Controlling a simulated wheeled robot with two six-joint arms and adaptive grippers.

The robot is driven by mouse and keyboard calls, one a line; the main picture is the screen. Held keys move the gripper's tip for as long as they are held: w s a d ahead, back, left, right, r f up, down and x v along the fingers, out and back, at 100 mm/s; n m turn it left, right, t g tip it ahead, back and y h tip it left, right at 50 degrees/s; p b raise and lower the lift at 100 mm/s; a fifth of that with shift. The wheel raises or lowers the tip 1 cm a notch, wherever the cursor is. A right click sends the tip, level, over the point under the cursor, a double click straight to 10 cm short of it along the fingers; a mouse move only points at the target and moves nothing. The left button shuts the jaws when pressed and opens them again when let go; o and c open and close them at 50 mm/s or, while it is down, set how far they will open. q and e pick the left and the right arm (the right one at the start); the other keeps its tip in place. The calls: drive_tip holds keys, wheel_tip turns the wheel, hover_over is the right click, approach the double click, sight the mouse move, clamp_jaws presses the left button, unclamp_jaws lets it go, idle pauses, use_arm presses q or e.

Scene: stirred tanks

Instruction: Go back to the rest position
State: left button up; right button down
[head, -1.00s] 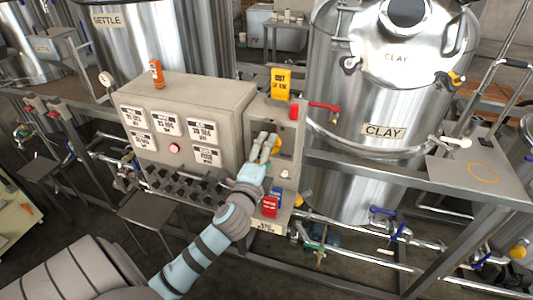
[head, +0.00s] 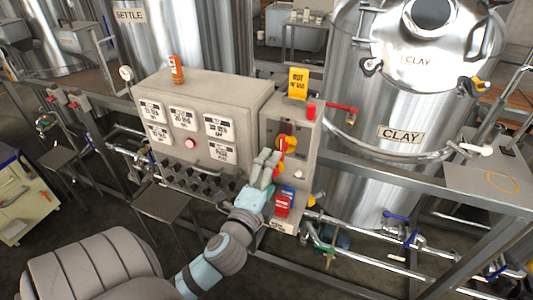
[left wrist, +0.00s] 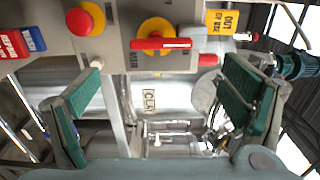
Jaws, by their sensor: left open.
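My left gripper (head: 267,160) is in front of the narrow control box (head: 301,150), below a yellow-based switch with a red handle (head: 282,147). In the left wrist view my left gripper (left wrist: 165,88) has its two green-padded fingers wide apart with nothing between them. There the switch's red handle (left wrist: 160,43) lies across the picture over its yellow base, beyond the fingertips and apart from them. A red button on a yellow ring (left wrist: 85,19) sits to its left. My right gripper is in neither view.
A wide grey panel with labels (head: 190,115) adjoins the box, an orange bottle (head: 176,69) on top. A yellow tag (head: 298,82) stands above the box; red and blue tags (head: 284,202) hang low. The clay tank (head: 385,170), rails and pipes (head: 380,252) are to the right.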

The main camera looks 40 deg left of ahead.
use_arm(q)
drive_tip(key=v, duration=0.4)
drive_tip(key=shift+w, duration=0.1)
